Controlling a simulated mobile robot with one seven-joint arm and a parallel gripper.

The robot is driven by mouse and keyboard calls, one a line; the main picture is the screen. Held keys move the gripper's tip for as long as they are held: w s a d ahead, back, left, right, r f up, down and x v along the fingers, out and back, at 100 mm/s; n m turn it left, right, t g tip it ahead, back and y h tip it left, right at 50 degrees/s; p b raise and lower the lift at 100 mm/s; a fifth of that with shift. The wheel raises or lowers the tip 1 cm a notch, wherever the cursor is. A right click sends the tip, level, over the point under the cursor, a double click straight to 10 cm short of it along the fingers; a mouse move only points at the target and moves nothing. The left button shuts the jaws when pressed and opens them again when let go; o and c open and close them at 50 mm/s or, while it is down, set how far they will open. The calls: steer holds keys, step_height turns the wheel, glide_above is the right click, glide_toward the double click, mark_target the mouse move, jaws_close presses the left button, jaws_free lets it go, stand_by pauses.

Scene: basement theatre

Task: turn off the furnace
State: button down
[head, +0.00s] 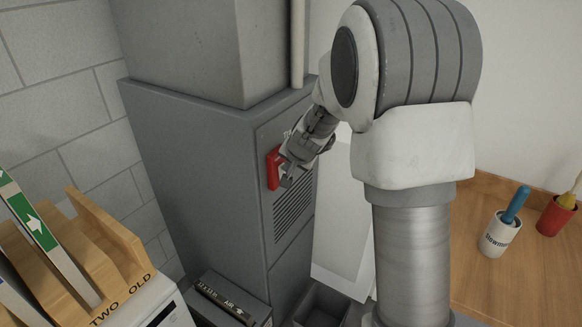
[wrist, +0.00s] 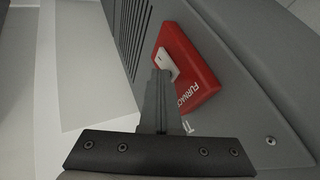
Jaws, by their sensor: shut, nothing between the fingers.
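The furnace (head: 195,165) is a tall grey metal cabinet in the middle of the head view, with a vent grille (head: 292,208) on its front. A red switch plate (head: 272,168) sits on that front above the grille. In the wrist view the red plate (wrist: 195,72) reads "FURNACE" and carries a small white switch toggle (wrist: 166,62). My gripper (head: 287,180) is at the plate, with its fingers shut and empty. In the wrist view its fingertips (wrist: 160,76) lie right at the toggle's lower edge; whether they touch it I cannot tell. The gripper hides part of the plate in the head view.
A wooden rack (head: 110,235) marked "TWO" and "OLD" stands at the lower left. A dark box (head: 225,302) lies at the furnace's foot. A wooden surface (head: 490,280) at the right holds a white cup (head: 500,236) and a red cup (head: 555,216). A white panel stands beside the furnace.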

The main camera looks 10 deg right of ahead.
steer(key=shift+r, duration=0.2)
steer(key=shift+r+p, duration=0.6)
steer(key=shift+r, duration=0.05)
